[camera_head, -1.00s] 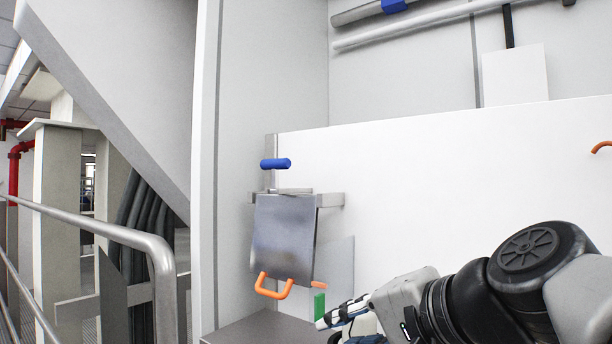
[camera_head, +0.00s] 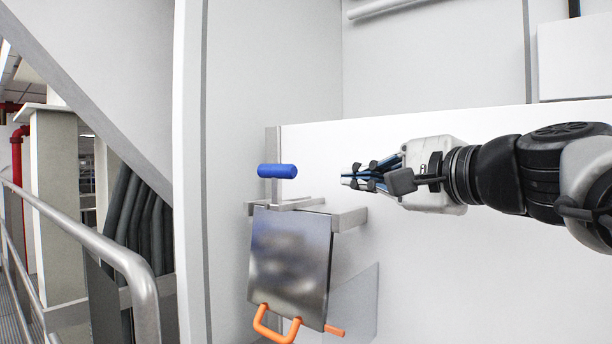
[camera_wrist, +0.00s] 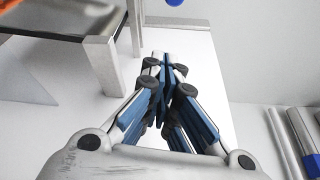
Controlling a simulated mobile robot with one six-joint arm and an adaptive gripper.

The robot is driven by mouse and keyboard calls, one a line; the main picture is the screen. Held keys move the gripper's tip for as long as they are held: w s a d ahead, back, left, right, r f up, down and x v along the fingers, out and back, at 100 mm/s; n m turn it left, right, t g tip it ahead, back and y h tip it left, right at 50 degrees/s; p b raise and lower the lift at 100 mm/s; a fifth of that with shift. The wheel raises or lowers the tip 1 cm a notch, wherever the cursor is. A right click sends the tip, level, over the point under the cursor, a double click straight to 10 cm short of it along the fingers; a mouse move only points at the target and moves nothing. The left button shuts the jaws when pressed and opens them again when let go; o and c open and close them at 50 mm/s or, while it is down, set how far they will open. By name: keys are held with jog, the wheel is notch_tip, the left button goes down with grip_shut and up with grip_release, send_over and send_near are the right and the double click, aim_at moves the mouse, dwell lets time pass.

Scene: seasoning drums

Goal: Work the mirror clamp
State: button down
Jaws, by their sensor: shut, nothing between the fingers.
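The clamp's blue handle (camera_head: 277,171) sits on a grey metal upright, above a crossbar bracket (camera_head: 348,220). A shiny mirror plate (camera_head: 290,265) hangs tilted below it, with an orange U-shaped handle (camera_head: 275,325) at its lower edge. My gripper (camera_head: 347,180) is shut and empty, to the right of the blue handle at about its height, with a gap between them in the picture. In the wrist view my shut fingers (camera_wrist: 162,62) point past the grey bracket (camera_wrist: 101,65). A blue end (camera_wrist: 174,2) shows at the top edge, mostly cut off.
A white panel (camera_head: 440,260) stands behind my arm. A grey wall post (camera_head: 230,120) rises left of the clamp. A metal railing (camera_head: 110,250) runs at far left. Pipes (camera_wrist: 283,140) show at right in the wrist view. The space between gripper and blue handle looks clear.

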jog(key=p+x, duration=0.2)
jog(key=x, duration=0.8)
jog(key=shift+a+r, duration=0.15)
jog(key=shift+a, duration=0.05)
jog(key=s, duration=0.1)
jog(key=s+a, duration=0.1)
jog(key=s+a+r+p, duration=0.1)
jog(key=s, duration=0.1)
jog(key=shift+w+f, duration=0.2)
jog(key=shift+w, duration=0.15)
jog(key=shift+s, duration=0.1)
jog(key=shift+s, duration=0.15)
jog(key=shift+a+n+b, duration=0.1)
jog(key=shift+n+b, duration=0.2)
jog(key=shift+b, duration=0.4)
